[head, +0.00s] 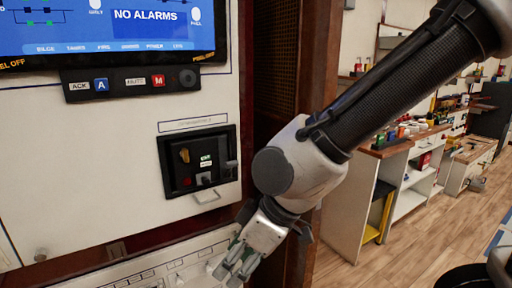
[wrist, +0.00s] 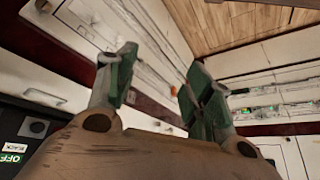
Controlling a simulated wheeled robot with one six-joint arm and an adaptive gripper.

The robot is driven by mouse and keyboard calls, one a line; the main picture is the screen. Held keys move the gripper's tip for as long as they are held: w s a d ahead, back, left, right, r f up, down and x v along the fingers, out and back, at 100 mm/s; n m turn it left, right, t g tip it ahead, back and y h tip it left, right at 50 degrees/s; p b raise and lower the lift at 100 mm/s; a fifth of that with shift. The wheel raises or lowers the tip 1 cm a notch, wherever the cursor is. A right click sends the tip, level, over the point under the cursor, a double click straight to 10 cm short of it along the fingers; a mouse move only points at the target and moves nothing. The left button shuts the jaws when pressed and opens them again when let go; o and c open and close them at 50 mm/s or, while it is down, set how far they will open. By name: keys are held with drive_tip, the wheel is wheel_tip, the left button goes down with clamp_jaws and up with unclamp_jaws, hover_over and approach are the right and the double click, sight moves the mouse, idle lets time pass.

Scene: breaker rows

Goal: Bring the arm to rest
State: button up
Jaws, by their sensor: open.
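My arm reaches in from the upper right in the head view and bends down at a white and grey joint. My gripper (head: 238,262) hangs at the bottom middle, in front of the lower edge of the white panel (head: 100,200). In the wrist view my gripper (wrist: 158,95) shows its two green-grey fingertips wide apart with nothing between them. The gripper looks open and empty.
A screen reading "NO ALARMS" (head: 150,18) and a button strip (head: 130,83) are at upper left. A lower sloped panel (head: 140,270) lies beside the gripper. At right stand a white shelf unit (head: 355,205) and open wooden floor (head: 430,230).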

drive_tip(key=d+r+m+t+h, duration=0.1)
drive_tip(key=d+r+m, duration=0.3)
drive_tip(key=d, duration=0.9)
drive_tip(key=w+d+r+m+t+h, duration=0.1)
drive_tip(key=d+r+m+h, duration=0.2)
drive_tip(key=d, duration=1)
drive_tip(key=w+d+r+m+t+h, duration=0.1)
drive_tip(key=d+r+m, duration=0.3)
drive_tip(key=d, duration=1)
drive_tip(key=m+h, duration=0.1)
drive_tip(key=m, duration=0.2)
drive_tip(key=shift+w+r+m, duration=0.2)
drive_tip(key=shift+r+m, duration=0.1)
